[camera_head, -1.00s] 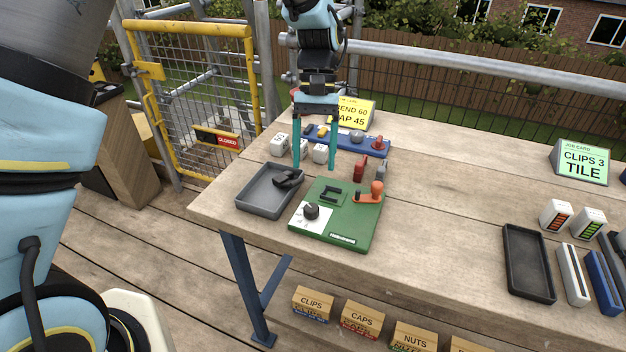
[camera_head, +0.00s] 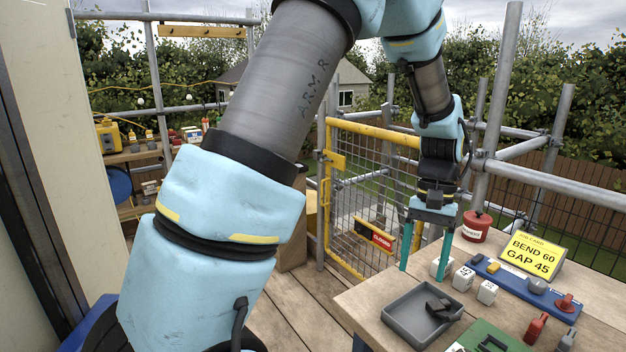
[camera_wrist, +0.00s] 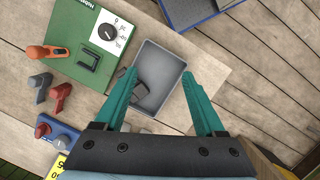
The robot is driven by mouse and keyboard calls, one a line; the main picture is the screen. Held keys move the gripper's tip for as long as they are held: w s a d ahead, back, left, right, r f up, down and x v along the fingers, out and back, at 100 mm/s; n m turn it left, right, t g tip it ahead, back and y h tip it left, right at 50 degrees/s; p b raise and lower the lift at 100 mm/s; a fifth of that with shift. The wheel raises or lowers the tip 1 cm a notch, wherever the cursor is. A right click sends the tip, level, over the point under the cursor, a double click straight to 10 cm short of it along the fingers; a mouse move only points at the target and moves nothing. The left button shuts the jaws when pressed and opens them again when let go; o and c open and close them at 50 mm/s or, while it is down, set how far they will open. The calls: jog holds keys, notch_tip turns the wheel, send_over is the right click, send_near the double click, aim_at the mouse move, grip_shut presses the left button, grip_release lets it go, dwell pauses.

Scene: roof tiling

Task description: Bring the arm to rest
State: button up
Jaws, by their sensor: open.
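My gripper (camera_head: 424,268) has two teal fingers and is open and empty. In the head view it hangs pointing down near the left corner of the wooden table (camera_head: 371,308), above or just behind the grey tray (camera_head: 398,329). In the wrist view the fingers spread on either side of the tray (camera_wrist: 172,63), with clear space between them and the tray. Dark parts (camera_wrist: 139,92) lie in the tray. My arm reaches across the upper middle of the head view, bent down at the wrist.
Beside the tray stand a green board (camera_wrist: 72,62) with a dial, white blocks (camera_head: 463,277), a blue rack (camera_head: 512,279), and a yellow card (camera_head: 531,254). A red canister (camera_head: 476,226) is right of my gripper. A yellow mesh gate (camera_head: 350,195) stands behind.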

jog(key=w+a+r+n+t+h, duration=0.1)
jog(key=a+n+t, duration=0.3)
jog(key=a, duration=2.5)
jog(key=shift+w+r+n+h, duration=0.3)
jog(key=shift+n, duration=0.4)
